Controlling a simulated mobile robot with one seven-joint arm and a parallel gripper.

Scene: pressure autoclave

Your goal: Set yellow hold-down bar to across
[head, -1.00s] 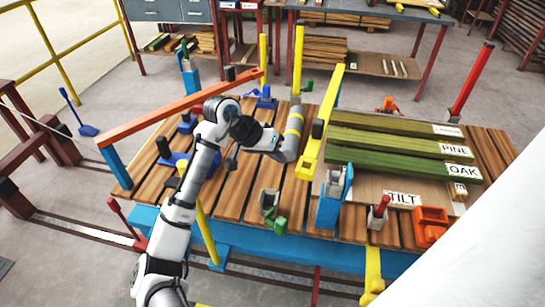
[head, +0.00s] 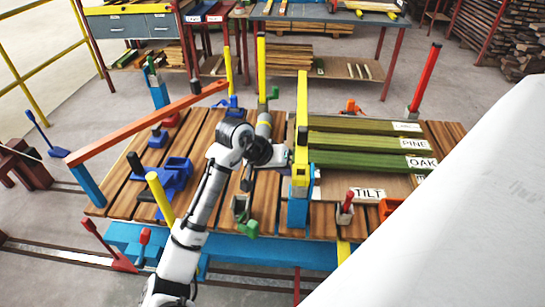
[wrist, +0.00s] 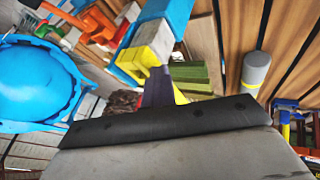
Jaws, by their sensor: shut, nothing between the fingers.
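The yellow hold-down bar (head: 302,120) runs from the back of the slatted table towards me in the head view. Its near end sits over a blue upright bracket (head: 298,212) at the table's front; I cannot tell whether it is fully seated. The bar's yellow end (wrist: 150,47) shows beside blue parts in the wrist view. My gripper (head: 283,158) is just left of the bar's near part, partly hidden by my wrist. In the wrist view its dark fingers (wrist: 158,88) are together and empty, close to the yellow end; contact is unclear.
Green boards (head: 365,143) lie right of the bar, with a TILT label (head: 368,194) in front. An orange bar (head: 150,122) slants over the left side. A green-handled clamp (head: 242,212) and red-handled clamp (head: 345,208) stand at the front edge. A white surface covers the lower right.

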